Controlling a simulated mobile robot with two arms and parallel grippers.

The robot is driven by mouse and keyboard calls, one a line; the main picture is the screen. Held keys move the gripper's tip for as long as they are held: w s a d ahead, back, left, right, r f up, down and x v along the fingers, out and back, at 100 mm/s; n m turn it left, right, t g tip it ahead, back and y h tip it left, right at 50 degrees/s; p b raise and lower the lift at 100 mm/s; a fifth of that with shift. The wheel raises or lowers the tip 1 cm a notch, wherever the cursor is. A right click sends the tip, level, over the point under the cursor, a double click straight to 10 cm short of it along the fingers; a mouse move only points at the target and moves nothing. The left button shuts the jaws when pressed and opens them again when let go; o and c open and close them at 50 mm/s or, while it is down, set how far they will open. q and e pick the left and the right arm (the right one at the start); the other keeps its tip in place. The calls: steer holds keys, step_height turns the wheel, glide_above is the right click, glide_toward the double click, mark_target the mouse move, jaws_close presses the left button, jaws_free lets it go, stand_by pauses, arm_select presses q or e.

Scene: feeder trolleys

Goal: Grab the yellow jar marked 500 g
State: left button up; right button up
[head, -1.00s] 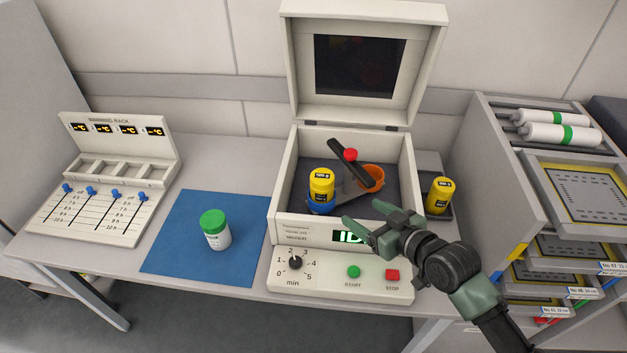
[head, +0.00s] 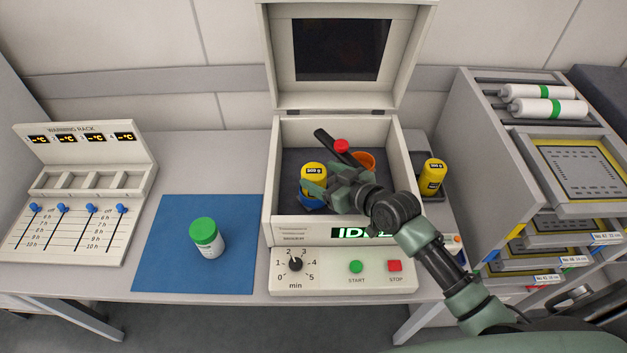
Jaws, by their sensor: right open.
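A yellow jar (head: 313,171) with a black label stands in the blue cup (head: 308,203) of the mixer. Another yellow jar (head: 432,180) with a black label stands in a dark tray (head: 436,196) right of the mixer. Both labels end in "g", but the small figures are too blurred to read surely. My right gripper (head: 328,184) is open inside the mixer at the first jar's right side. One finger crosses in front of the jar's lower part; the other is farther back. Contact cannot be told. My left gripper is not in view.
The mixer (head: 270,215) has its lid (head: 267,60) raised. Inside are a dark arm with a red knob (head: 341,146) and an orange cup (head: 364,161). A green-lidded white jar (head: 209,243) stands on a blue mat (head: 160,262). A warming rack (head: 75,230) is left, a shelf trolley (head: 470,150) right.

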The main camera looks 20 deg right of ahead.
steer(key=shift+x, duration=0.75)
steer(key=shift+w+a+f, duration=0.1)
steer(key=shift+w, duration=0.1)
jaws_close()
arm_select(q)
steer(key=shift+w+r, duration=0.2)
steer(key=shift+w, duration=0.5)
